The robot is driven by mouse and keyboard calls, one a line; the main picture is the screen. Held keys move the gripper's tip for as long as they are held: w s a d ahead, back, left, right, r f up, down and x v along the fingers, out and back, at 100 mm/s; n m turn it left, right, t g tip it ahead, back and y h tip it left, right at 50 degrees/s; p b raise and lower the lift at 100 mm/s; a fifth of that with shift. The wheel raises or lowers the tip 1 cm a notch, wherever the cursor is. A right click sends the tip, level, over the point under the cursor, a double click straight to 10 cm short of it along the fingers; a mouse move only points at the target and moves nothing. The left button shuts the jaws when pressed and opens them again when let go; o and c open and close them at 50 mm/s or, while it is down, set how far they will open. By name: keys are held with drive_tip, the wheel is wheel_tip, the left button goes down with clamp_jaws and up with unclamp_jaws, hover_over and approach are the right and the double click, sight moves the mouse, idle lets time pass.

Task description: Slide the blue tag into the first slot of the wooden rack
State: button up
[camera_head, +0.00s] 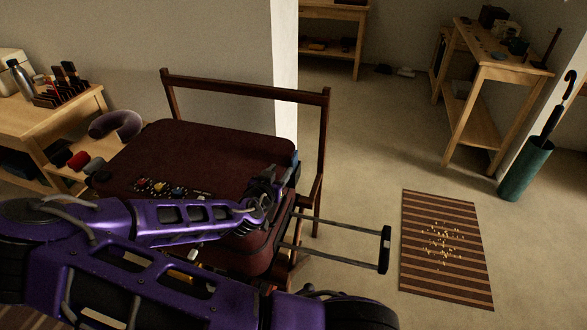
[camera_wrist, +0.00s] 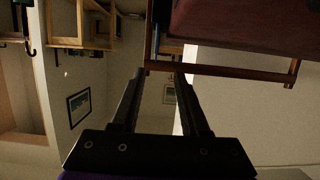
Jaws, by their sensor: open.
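The wooden rack (camera_head: 47,101) appears to be the small one on the table at the far left, with several dark and reddish pieces upright in it. Its single slots are too small to tell apart. A small blue patch (camera_head: 296,160) shows at the right corner of the dark red suitcase (camera_head: 215,145); it may be the blue tag, but I cannot be sure. My gripper (camera_head: 272,178) is beside that corner, at the suitcase's right end. In the wrist view its two dark fingers (camera_wrist: 165,78) stand apart with nothing between them.
The suitcase lies on a wooden stand with a tall back rail (camera_head: 245,88); its pull handle (camera_head: 385,250) sticks out to the right. A neck pillow (camera_head: 117,124) lies left of it. A striped mat (camera_head: 443,245) and umbrella stand (camera_head: 525,168) are at the right.

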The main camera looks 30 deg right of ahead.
sight(293, 158)
drive_tip(key=x, duration=0.8)
drive_tip(key=b+x, duration=0.1)
drive_tip(key=x, duration=0.3)
drive_tip(key=shift+s+d+f, duration=0.1)
drive_tip(key=shift+d, duration=0.4)
drive_tip(key=shift+c, duration=0.2)
clamp_jaws()
